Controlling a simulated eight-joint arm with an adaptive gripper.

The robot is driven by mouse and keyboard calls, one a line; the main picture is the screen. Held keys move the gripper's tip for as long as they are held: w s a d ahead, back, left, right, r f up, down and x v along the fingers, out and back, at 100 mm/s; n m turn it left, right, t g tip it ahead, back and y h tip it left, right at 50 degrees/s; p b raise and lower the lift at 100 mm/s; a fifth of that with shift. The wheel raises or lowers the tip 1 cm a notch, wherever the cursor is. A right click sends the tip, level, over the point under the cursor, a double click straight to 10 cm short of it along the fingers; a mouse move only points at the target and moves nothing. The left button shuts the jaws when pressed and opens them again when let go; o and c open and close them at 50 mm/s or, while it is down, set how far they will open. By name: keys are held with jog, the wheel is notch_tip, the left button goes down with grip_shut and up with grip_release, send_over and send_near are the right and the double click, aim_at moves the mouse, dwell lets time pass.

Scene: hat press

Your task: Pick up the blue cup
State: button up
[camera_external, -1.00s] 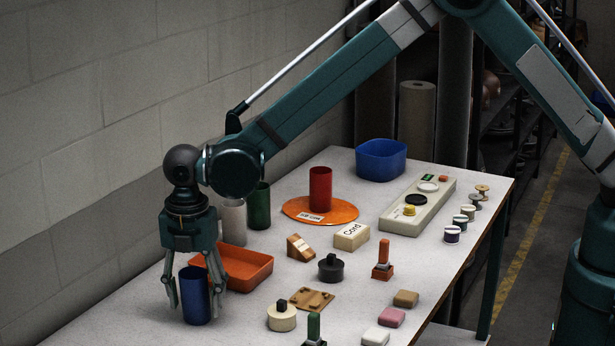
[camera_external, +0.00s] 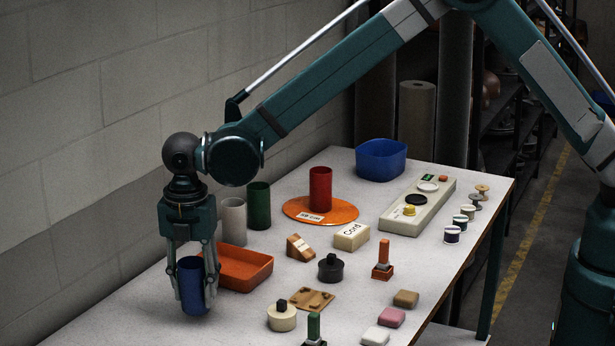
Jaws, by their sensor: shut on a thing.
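The blue cup (camera_external: 192,287) is upright at the front left of the table. My gripper (camera_external: 194,284) points down over it, with its fingers closed against the cup's two sides. The cup's base is at or very near the table top; I cannot tell whether there is a gap under it. My fingers hide parts of its sides.
An orange tray (camera_external: 243,268) lies just right of and behind the cup. White (camera_external: 233,222) and green (camera_external: 259,207) cups stand behind. A red cup (camera_external: 320,189) stands on an orange disc (camera_external: 345,212). Stamps and blocks lie to the right. The wall (camera_external: 80,130) is at the left.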

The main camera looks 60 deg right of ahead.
notch_tip(320, 180, up, 8)
jog(key=shift+f, duration=0.25)
